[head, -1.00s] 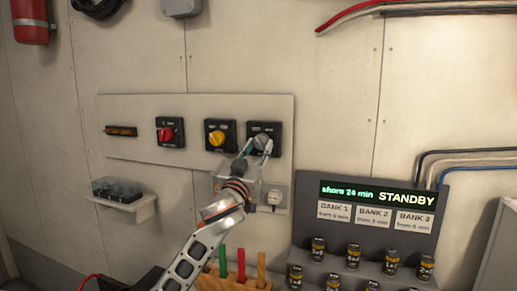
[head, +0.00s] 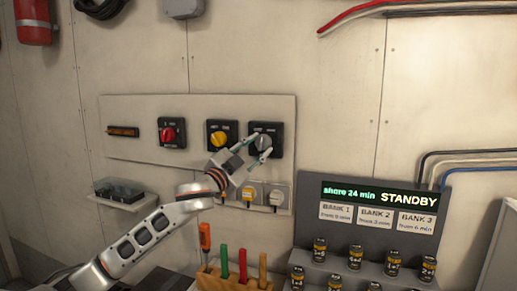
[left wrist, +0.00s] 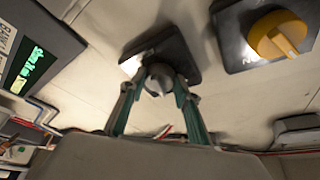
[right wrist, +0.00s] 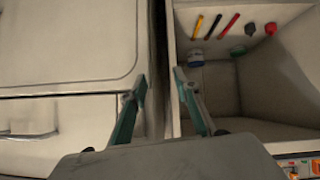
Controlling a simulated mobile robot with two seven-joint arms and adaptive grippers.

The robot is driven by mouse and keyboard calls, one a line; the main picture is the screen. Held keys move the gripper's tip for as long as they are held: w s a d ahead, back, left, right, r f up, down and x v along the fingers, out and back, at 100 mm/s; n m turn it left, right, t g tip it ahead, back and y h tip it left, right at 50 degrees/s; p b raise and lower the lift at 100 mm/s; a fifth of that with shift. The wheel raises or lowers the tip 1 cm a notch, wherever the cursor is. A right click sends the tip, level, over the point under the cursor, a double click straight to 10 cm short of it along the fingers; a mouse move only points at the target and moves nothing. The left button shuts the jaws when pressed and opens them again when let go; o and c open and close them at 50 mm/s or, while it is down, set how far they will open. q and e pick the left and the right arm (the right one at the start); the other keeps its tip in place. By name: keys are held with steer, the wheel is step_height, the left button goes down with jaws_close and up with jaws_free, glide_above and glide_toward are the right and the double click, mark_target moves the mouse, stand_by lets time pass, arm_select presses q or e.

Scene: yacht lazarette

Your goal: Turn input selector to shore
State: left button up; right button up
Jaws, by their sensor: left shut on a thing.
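A rotary switch with a grey knob (head: 263,141) on a black plate is at the right of the wall panel (head: 191,111). Its lettering is too small to read. My left gripper (head: 259,147) is shut on this knob, coming at a tilt from the lower left. In the left wrist view the two fingers (left wrist: 158,92) sit on either side of the grey knob (left wrist: 158,77). A yellow-knob switch (head: 217,139) and a red-knob switch (head: 168,134) are to its left. My right gripper (right wrist: 160,82) is open and empty, in the right wrist view only.
A display (head: 378,196) reads "shore 24 min STANDBY" above bank labels, with several small cylinders (head: 355,256) below. Sockets (head: 276,197) sit under the panel. A wooden rack (head: 233,283) of coloured handles stands below. A small shelf (head: 119,199) is at left.

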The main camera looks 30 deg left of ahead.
arm_select(q)
steer(key=m, duration=0.1)
steer(key=m+g+h, duration=0.1)
steer(key=m, duration=0.1)
steer(key=shift+a+r+m, duration=0.15)
steer(key=shift+m, duration=0.45)
steer(key=o, duration=1.1)
steer(key=shift+o, duration=0.2)
steer(key=shift+s, duration=0.15)
